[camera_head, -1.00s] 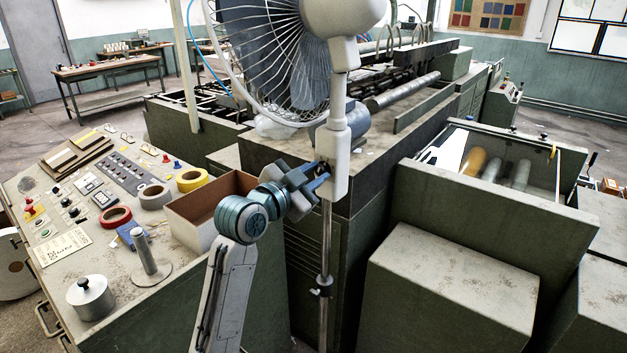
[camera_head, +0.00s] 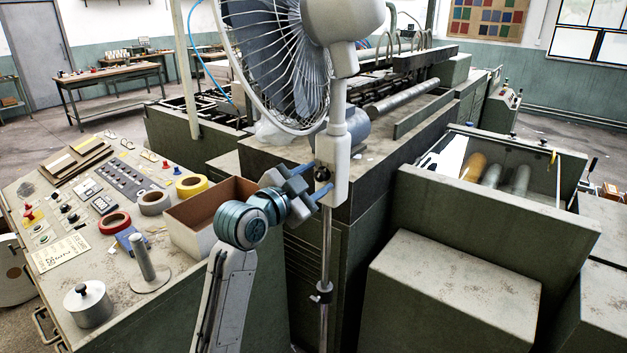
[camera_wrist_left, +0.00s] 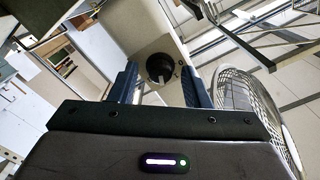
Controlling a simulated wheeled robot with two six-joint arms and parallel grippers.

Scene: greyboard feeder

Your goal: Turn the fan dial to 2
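The white standing fan (camera_head: 340,135) rises in the middle of the head view. Its dark round dial (camera_head: 322,174) is on the control box on the pole, and it also shows in the left wrist view (camera_wrist_left: 160,68). My left gripper (camera_head: 314,180) is at the control box, its blue fingers spread apart on either side of the dial. In the left wrist view the left gripper (camera_wrist_left: 158,86) is open with the dial between the fingers and a gap on each side. My right gripper is not in view.
An open cardboard box (camera_head: 196,235) and tape rolls (camera_head: 154,202) sit on the control desk (camera_head: 110,262) at the left. The fan's wire cage (camera_head: 245,70) hangs above my left arm. Green machine housings (camera_head: 455,290) stand to the right and behind the pole.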

